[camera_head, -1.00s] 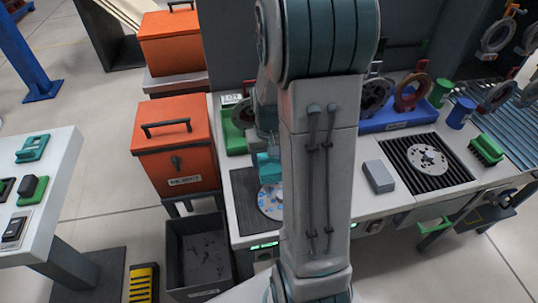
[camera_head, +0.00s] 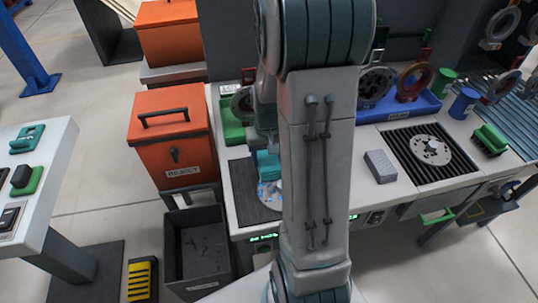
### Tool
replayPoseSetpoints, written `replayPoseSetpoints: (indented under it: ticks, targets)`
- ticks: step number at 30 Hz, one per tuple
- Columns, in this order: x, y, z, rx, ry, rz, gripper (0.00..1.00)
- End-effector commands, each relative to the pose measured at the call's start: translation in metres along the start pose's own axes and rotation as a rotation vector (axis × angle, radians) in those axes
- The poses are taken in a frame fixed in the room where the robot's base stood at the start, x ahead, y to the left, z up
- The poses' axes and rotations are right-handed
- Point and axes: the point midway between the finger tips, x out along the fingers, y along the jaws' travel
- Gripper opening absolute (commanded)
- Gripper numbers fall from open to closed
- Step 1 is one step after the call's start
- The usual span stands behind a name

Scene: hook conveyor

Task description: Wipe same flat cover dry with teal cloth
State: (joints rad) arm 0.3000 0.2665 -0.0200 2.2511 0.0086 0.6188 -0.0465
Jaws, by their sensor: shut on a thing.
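The flat cover (camera_head: 267,196) is a pale disc with blue drop-like marks, lying on a dark ribbed mat (camera_head: 246,188) on the bench. My arm hides its right part. My gripper (camera_head: 267,147) is just above the far side of the cover, partly hidden by my arm. It is shut on the teal cloth (camera_head: 268,164), which hangs at the cover's far edge. I cannot tell if the cloth touches the cover. A second, grey disc (camera_head: 430,150) lies on another ribbed mat (camera_head: 404,158) at the right.
A grey block (camera_head: 380,166) lies between the mats. A green tray (camera_head: 233,131) and a blue tray (camera_head: 398,112) with rings stand behind. A green brush (camera_head: 490,139) is at the right. An orange reject bin (camera_head: 172,142) and an open dark bin (camera_head: 197,244) stand left of the bench.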

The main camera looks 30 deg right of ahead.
Motion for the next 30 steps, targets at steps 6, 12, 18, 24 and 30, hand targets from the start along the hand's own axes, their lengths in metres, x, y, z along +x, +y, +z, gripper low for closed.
replayPoseSetpoints:
  ticks: [6, 12, 18, 24, 30]
  targets:
    - [0.004, 0.0, 0.0, 0.0, 0.0, 0.0, 0.4]
    - [0.007, 0.0, 0.0, 0.0, 0.0, 0.0, 0.4]
    - [0.007, 0.001, 0.0, 0.001, 0.0, 0.0, 0.4]
    - [0.006, 0.009, 0.0, 0.002, 0.0, 0.0, 0.4]
    - [0.005, 0.021, 0.0, 0.001, 0.0, 0.0, 0.4]
